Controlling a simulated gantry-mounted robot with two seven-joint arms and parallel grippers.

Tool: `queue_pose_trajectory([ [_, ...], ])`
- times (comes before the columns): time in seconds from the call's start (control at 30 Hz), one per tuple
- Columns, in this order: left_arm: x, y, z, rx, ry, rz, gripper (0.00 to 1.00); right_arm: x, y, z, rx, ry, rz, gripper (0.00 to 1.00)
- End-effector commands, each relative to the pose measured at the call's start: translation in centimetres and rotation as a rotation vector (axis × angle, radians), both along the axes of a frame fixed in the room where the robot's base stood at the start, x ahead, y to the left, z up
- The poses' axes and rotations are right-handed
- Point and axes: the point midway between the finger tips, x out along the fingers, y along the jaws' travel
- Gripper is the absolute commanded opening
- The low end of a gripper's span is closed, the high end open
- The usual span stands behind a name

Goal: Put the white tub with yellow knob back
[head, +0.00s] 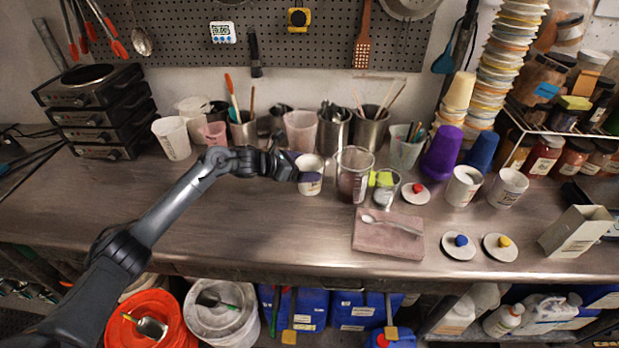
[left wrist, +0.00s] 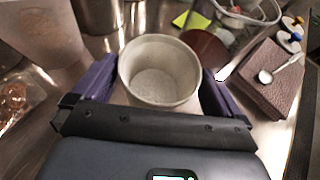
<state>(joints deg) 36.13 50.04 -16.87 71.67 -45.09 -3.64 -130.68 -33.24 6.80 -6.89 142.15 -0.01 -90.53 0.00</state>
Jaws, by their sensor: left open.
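An open white tub (head: 311,184) with a dark and yellow label stands on the bench, left of the measuring beaker. My left gripper (head: 296,167) is open, with its purple fingers on either side of this tub. The left wrist view shows the lidless, pale inside of the tub (left wrist: 160,84) between the fingers; I cannot tell whether they touch it. The white lid with a yellow knob (head: 499,248) lies flat at the front right. Two more lidless white tubs (head: 463,187) (head: 507,189) stand farther right. My right gripper is not in view.
A clear beaker (head: 353,176) stands close right of the tub. A pink board (head: 385,240) with a spoon, a blue-knobbed lid (head: 457,250) and a red-knobbed lid (head: 416,197) lie right. Pots and cups line the back. The front left bench (head: 250,225) is clear.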

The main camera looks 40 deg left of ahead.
Motion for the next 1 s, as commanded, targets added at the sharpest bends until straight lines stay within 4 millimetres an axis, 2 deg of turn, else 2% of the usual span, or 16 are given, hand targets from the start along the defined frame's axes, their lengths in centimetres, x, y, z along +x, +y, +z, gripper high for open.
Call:
queue_pose_trajectory([
  [0.2,1.7,-0.6,-0.7,-0.002,-0.002,0.000,1.00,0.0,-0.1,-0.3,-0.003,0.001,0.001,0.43],
  [0.47,1.8,-0.7,-0.8,0.000,-0.001,0.001,1.00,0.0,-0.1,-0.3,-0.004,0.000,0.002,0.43],
  [0.77,1.8,-0.7,-0.7,-0.001,-0.003,0.001,0.56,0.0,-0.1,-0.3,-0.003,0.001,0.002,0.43],
  [1.0,1.8,-0.6,-0.5,0.000,-0.003,0.000,0.55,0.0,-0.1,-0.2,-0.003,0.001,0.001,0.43],
])
